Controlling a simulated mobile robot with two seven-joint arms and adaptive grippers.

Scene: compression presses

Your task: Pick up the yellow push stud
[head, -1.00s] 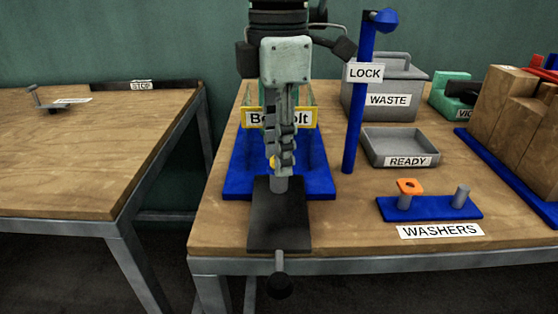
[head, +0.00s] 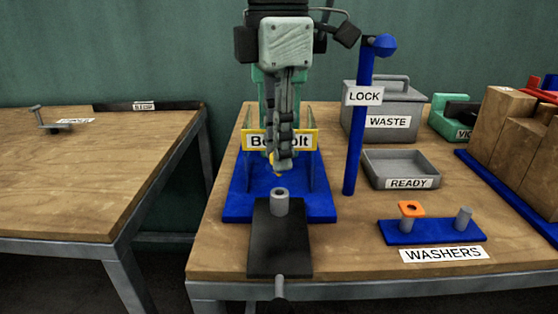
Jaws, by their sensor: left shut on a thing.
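The yellow push stud (head: 276,172) shows only as a small yellow piece at the tips of my left gripper (head: 280,165). The gripper points down and is shut on it, with the fingers hiding most of it. They are in front of the yellow sign on the blue press base (head: 240,205), above and behind a hollow grey cylinder (head: 280,202) on a black plate (head: 280,245). The stud looks clear of the cylinder. My right gripper is not in view.
A blue LOCK post (head: 355,150) stands close to the right of the press. Farther right are the grey WASTE bin (head: 385,105), the READY tray (head: 400,183) and the blue WASHERS stand (head: 430,232) with an orange washer. Another table (head: 90,180) stands at the left, mostly bare.

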